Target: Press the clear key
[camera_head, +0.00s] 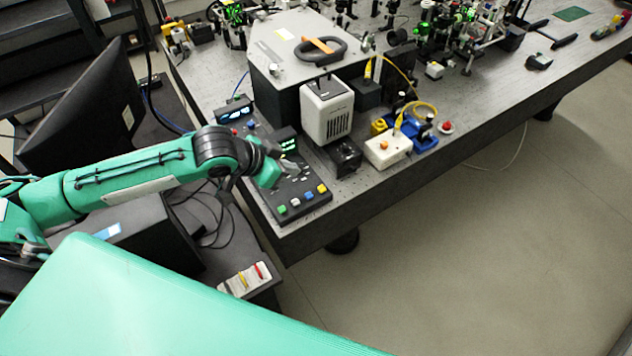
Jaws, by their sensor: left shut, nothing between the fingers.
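A dark key panel (316,207) lies at the near left corner of the optical bench. No lettering is readable, so I cannot tell which is the clear key. My left gripper (290,170) is shut and empty over the back part of the panel, behind the coloured keys. It hides part of the panel, and I cannot tell whether it touches it. My right gripper is not in view.
A white and black box (327,108) stands behind the panel, with a small display (286,142) to its left. A white box with an orange knob (388,150) is to the right. A dark monitor (85,115) stands at left. Open floor lies right of the bench (480,120).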

